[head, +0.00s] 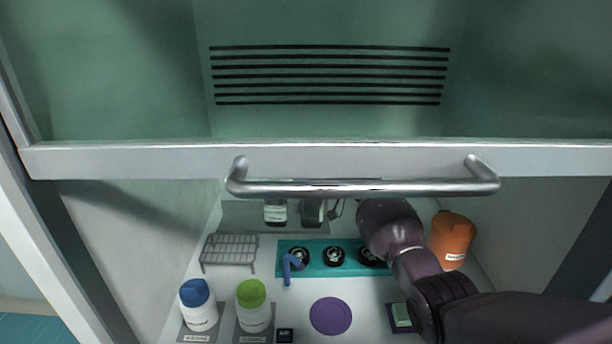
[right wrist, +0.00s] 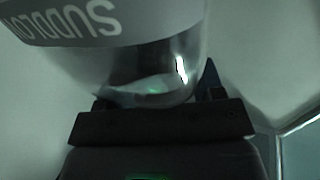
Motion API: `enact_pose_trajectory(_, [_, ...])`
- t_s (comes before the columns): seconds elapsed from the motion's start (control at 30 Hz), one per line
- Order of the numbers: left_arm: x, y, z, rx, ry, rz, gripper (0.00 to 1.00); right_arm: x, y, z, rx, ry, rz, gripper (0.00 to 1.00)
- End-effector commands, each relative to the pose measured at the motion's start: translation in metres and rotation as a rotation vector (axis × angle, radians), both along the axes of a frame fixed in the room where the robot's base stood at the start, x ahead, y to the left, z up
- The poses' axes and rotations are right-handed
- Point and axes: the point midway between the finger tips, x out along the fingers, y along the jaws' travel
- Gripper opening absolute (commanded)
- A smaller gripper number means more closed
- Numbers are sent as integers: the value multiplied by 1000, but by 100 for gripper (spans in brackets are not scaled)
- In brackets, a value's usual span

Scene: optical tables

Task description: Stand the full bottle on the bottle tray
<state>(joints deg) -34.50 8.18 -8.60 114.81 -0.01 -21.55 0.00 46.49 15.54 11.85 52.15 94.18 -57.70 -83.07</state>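A clear bottle with a grey label and white lettering (right wrist: 150,72) fills the space between the dark fingers of my right gripper (right wrist: 155,100) in the right wrist view. The gripper appears shut on it. In the head view my right arm reaches in from the right to the back of the hood, and its own wrist and the sash handle hide the fingers and bottle. A teal tray with black round fittings (head: 316,258) lies in the middle; I cannot tell whether this is the bottle tray. My left gripper is not in view.
The sash handle (head: 362,187) crosses above. A blue-capped bottle (head: 201,315) and a green-capped bottle (head: 254,316) stand front left, a wire rack (head: 229,249) behind. An orange container (head: 452,240) stands right of my arm. A purple disc (head: 330,316) lies in front; small bottles (head: 275,213) stand at the back.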

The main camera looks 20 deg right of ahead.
Motion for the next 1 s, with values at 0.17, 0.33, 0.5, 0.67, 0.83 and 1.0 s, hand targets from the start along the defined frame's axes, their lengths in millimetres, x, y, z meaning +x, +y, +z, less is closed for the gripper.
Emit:
enact_pose_trajectory(0.17, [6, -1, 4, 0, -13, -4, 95, 0, 0, 0, 0, 0, 0, 62])
enact_pose_trajectory(0.33, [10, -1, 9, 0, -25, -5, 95, -3, -4, 3, -1, -1, -1, 62])
enact_pose_trajectory(0.5, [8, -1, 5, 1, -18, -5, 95, -18, -24, 1, -2, 0, -3, 62])
enact_pose_trajectory(0.67, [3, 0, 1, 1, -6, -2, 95, -34, -43, 0, -2, 0, -2, 62])
enact_pose_trajectory(0.83, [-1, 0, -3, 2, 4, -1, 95, -44, -56, 1, -1, 1, -1, 62])
enact_pose_trajectory(1.0, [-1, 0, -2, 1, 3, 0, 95, -47, -59, 2, 0, 0, 0, 62])
